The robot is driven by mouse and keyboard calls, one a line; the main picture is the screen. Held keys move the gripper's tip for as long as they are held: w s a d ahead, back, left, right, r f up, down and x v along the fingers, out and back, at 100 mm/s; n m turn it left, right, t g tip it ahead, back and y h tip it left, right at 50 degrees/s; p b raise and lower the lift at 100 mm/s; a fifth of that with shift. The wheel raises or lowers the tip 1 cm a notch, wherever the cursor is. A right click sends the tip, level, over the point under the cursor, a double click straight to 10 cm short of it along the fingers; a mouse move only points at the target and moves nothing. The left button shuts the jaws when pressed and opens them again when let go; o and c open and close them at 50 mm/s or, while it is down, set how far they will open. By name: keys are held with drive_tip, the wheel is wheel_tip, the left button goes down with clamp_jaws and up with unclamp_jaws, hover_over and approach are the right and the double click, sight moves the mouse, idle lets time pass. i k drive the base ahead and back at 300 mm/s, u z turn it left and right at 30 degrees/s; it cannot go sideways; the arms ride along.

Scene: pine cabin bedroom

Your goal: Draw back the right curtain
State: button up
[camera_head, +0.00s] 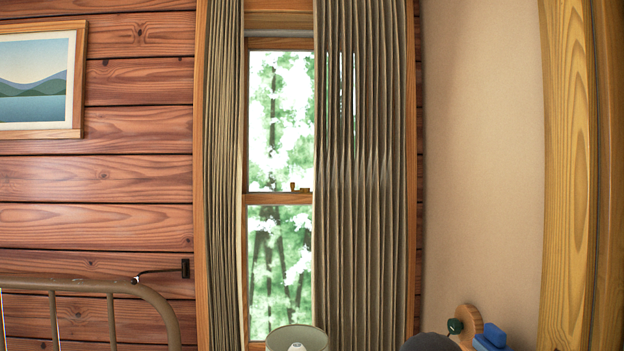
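The right curtain (362,200) is a grey-brown pleated cloth. It hangs over the right part of the window and its left edge lies near the middle of the glass. Small light gaps show between its upper folds. The left curtain (223,180) is bunched narrowly at the left side of the window (279,120). The window's bare strip shows bright green trees. My gripper does not show in the head view, so its state and place are hidden.
A lampshade (297,336) stands below the window at the bottom edge. A metal bed frame (110,287) is at the lower left. A wooden round item and a blue item (490,337) are at the lower right, beside a dark rounded shape. A wooden post (567,180) stands far right.

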sight(318, 6)
drive_tip(key=z, duration=0.4)
drive_tip(key=k, duration=0.2)
drive_tip(key=u, duration=1.1)
drive_tip(key=i, duration=0.85)
drive_tip(key=z, duration=0.55)
drive_tip(key=i, duration=0.8)
drive_tip(key=z, duration=0.7)
